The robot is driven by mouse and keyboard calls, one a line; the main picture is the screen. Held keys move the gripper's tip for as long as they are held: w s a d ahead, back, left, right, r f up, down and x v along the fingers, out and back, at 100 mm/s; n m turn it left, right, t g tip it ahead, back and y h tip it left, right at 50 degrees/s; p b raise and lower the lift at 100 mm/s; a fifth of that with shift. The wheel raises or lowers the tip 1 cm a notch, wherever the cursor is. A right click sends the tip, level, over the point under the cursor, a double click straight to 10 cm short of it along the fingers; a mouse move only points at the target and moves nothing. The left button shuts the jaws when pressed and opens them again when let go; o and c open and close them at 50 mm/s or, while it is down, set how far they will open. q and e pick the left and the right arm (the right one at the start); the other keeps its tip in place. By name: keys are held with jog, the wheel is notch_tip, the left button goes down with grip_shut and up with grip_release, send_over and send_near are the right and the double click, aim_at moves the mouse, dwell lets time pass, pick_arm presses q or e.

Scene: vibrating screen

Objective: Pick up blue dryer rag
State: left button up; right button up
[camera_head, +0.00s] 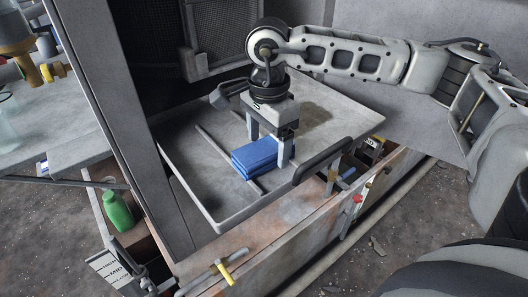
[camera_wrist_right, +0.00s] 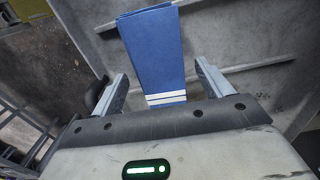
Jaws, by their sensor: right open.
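The blue dryer rag (camera_head: 257,157) lies folded on the grey metal tray (camera_head: 226,211) in the head view. In the right wrist view the rag (camera_wrist_right: 153,52) is a blue rectangle with white stripes at its near end, which sits between the two fingers in the picture. My right gripper (camera_head: 269,148) is over the tray, pointing down, with its fingers apart. One finger is beside the rag's right end and the other is behind it. I cannot tell whether either finger touches it. The wrist view also shows the open right gripper (camera_wrist_right: 160,85). My left gripper is not seen.
The tray has raised edges and a dark handle (camera_head: 323,160) at its right front. A green bottle (camera_head: 118,211) stands in a compartment at left. A yellow-handled valve (camera_head: 225,272) is at the front. A grey post (camera_head: 128,110) rises left of the tray.

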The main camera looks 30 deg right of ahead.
aim_at(268, 147)
jog(key=c, duration=1.1)
jog(key=shift+r, duration=0.5)
notch_tip(268, 147, up, 2)
jog(key=shift+r+b, duration=0.15)
jog(key=shift+b, duration=0.3)
jog(key=s+d+r, duration=0.2)
jog(key=s+r, duration=0.1)
jog(key=s, duration=0.1)
jog(key=s+d+r, duration=0.2)
jog(key=s+r, duration=0.1)
jog(key=s, duration=0.1)
jog(key=s+d+r, duration=0.3)
jog(key=s, duration=0.1)
jog(key=shift+s+r, duration=0.15)
jog(key=shift+r, duration=0.25)
